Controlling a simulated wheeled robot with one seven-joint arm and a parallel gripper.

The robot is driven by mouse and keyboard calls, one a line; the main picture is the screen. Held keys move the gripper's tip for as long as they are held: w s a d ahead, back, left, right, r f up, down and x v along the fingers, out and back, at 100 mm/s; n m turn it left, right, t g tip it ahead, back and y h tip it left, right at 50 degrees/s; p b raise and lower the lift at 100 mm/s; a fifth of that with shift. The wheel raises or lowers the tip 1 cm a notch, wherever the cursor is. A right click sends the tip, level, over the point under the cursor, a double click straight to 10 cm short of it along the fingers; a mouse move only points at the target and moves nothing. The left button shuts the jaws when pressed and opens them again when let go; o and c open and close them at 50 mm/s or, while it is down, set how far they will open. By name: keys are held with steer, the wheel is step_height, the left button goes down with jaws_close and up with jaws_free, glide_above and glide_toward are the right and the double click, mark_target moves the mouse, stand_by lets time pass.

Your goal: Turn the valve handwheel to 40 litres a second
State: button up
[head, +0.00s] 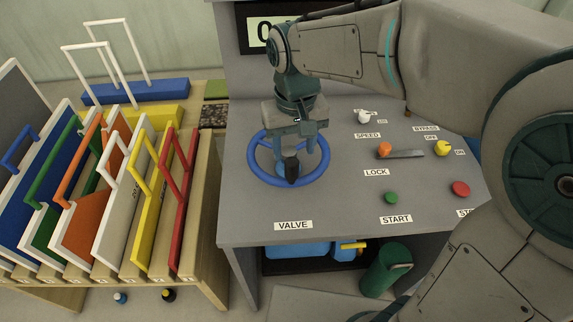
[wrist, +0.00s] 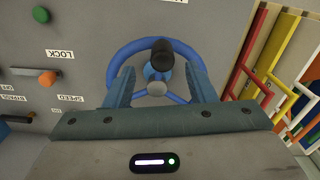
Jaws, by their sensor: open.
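The valve handwheel (head: 317,172) is a blue ring with spokes, lying on the grey console above the VALVE label. A dark knob (head: 292,170) stands up on its near rim. The handwheel also shows in the wrist view (wrist: 121,57), with the knob (wrist: 162,52) at its top there. My gripper (head: 291,150) is above the wheel, pointing down at it. In the wrist view my gripper (wrist: 158,88) is open, its fingers on either side of the hub and knob area. I cannot tell whether they touch the wheel. A display (head: 265,34) reads a 0, with the rest hidden by my arm.
On the console's right are an orange knob on a grey lever (head: 407,154), a yellow knob (head: 443,147), a white knob (head: 364,116), a green button (head: 391,198) and a red button (head: 460,189). A wooden rack (head: 205,190) of coloured panels stands left of the console.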

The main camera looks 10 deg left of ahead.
mark_target(292, 163)
step_height(292, 163, down, 7)
steer(key=shift+s+a+f, duration=0.1)
steer(key=shift+a, duration=0.05)
